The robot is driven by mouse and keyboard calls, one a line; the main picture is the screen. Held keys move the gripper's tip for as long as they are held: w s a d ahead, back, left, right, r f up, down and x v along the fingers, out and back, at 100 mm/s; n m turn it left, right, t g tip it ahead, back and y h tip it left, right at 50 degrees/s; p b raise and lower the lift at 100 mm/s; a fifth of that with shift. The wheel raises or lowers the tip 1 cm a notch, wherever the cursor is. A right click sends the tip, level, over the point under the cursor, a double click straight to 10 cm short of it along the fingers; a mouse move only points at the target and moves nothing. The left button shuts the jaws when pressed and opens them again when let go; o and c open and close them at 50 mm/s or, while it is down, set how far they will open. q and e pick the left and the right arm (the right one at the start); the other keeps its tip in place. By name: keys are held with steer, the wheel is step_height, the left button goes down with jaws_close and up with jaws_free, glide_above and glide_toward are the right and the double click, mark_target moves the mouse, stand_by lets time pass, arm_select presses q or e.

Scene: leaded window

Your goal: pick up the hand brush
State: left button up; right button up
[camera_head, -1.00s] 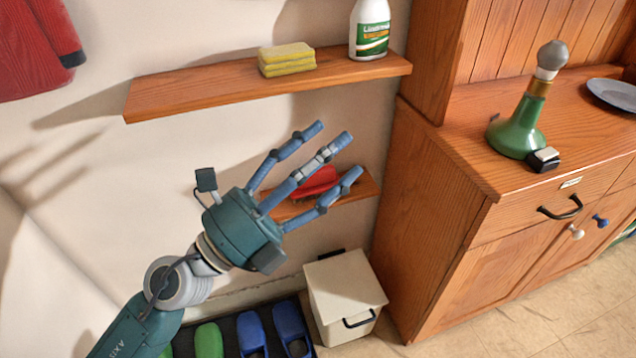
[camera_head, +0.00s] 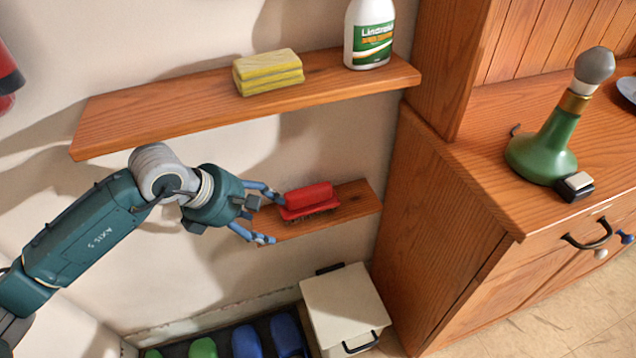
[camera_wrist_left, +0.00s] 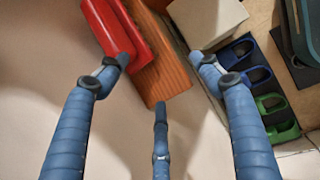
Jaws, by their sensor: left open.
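The red hand brush (camera_head: 309,200) lies bristles down on the small lower wooden shelf (camera_head: 355,203). In the left wrist view the brush (camera_wrist_left: 113,32) is at the upper left. My left gripper (camera_head: 272,215) is open and empty at the left end of that shelf, with its fingers pointing toward the brush. In the wrist view the fingers of the left gripper (camera_wrist_left: 160,75) are spread, and one fingertip overlaps the brush's near end; whether it touches cannot be told. My right gripper is not in view.
A long upper shelf (camera_head: 150,115) with yellow sponges (camera_head: 268,72) and a white spray bottle (camera_head: 369,35) runs above my gripper. A white bin (camera_head: 345,305) stands below. A wooden cabinet (camera_head: 440,240) with a green lamp (camera_head: 545,150) closes off the right side.

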mark_target(304, 189)
arm_select(q)
steer(key=shift+w+a, duration=0.25)
steer(key=shift+w+d+r, duration=0.1)
steer(key=shift+w+d, duration=0.1)
steer(key=shift+w, duration=0.1)
steer(key=w+d, duration=0.2)
steer(key=d, duration=0.1)
steer(key=w+d, duration=0.1)
steer(key=shift+w+d, duration=0.25)
steer(key=shift+d, duration=0.15)
steer(key=w+d, duration=0.3)
steer(key=d, duration=0.1)
steer(key=shift+w+d+f, duration=0.1)
steer(key=shift+w+f, duration=0.2)
steer(key=shift+w, duration=0.05)
steer(key=shift+d+f, duration=0.1)
steer(key=shift+f, duration=0.1)
steer(key=shift+w, duration=0.1)
steer(key=shift+c, duration=0.2)
steer(key=c, duration=1.4)
